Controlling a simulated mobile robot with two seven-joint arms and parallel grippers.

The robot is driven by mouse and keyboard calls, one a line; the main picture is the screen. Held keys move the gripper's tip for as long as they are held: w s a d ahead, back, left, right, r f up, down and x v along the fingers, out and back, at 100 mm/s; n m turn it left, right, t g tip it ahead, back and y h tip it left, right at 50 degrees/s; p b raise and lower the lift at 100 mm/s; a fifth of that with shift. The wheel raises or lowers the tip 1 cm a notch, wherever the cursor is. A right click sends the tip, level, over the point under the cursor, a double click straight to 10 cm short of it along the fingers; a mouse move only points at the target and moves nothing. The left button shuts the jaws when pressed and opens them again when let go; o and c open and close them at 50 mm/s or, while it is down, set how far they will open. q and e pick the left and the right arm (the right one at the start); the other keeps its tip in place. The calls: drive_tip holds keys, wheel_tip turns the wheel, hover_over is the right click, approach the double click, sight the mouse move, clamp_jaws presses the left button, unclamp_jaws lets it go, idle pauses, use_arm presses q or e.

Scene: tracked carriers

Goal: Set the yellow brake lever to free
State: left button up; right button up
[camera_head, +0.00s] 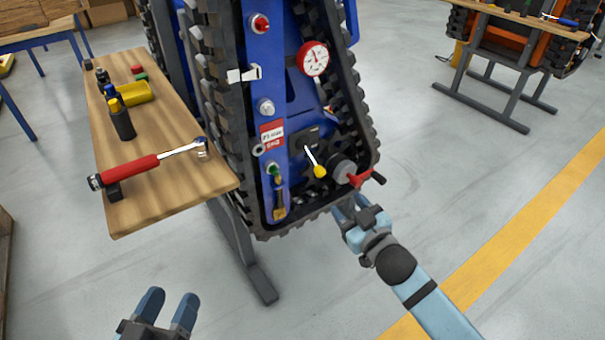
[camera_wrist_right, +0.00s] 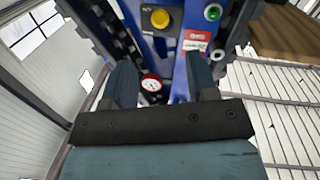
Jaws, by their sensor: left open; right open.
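The yellow brake lever (camera_head: 319,171) is a pale rod with a yellow knob on the blue carrier's (camera_head: 262,100) end face. In the head view its rod slants from a dark plate down and right to the knob. The knob (camera_wrist_right: 160,18) shows nearly end-on at the top of the right wrist view. My right gripper (camera_head: 352,208) is open and empty, below and right of the lever, near the red crank handle; its spread fingers (camera_wrist_right: 160,75) do not touch the knob. My left gripper (camera_head: 168,308) is open and empty over the floor at the lower left.
A red crank handle (camera_head: 369,177) juts out beside the lever. A round gauge (camera_head: 313,59) sits above, and black tracks (camera_head: 360,115) flank the panel. A wooden bench (camera_head: 185,183) with a red-handled wrench (camera_head: 130,171) stands left.

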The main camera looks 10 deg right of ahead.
sight(317, 169)
drive_tip(key=b+x, duration=0.3)
drive_tip(key=x, duration=1.1)
drive_tip(key=shift+w+r, duration=0.15)
drive_tip(key=shift+w, duration=0.1)
use_arm(q)
drive_tip(key=shift+d+r+h, duration=0.3)
drive_tip(key=shift+d+h, duration=0.1)
drive_tip(key=shift+h, duration=0.4)
use_arm(e)
drive_tip(key=shift+a, duration=0.1)
use_arm(q)
drive_tip(key=shift+s+r, duration=0.1)
use_arm(e)
drive_tip(key=shift+c, duration=0.2)
use_arm(q)
drive_tip(key=shift+r+t, duration=0.1)
drive_tip(key=shift+t, duration=0.3)
use_arm(e)
clamp_jaws()
